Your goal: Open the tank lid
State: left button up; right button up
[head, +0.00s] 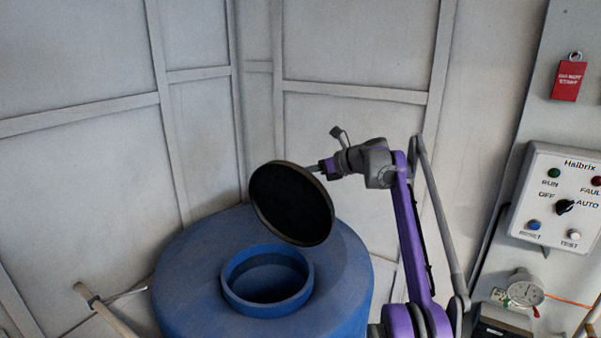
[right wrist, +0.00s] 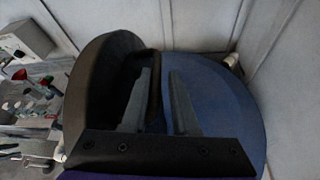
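The blue tank (head: 190,275) stands in the middle of the head view, with a round raised neck (head: 267,305) whose mouth is uncovered. The dark round lid (head: 290,205) stands tilted up above and behind the neck. My right gripper (head: 318,168) is at the lid's upper right edge. Whether the fingers touch the lid cannot be made out. My left gripper is out of view.
A white control box (head: 550,200) with buttons and a knob is on the right wall, below a red tag (head: 567,80). A gauge (head: 525,290) sits lower right. Pale panelled walls stand close behind the tank.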

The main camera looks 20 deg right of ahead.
jog(key=v, duration=1)
jog(key=shift+s+d+r, duration=0.15)
jog(key=shift+s+d, duration=0.1)
jog(key=shift+d, duration=0.05)
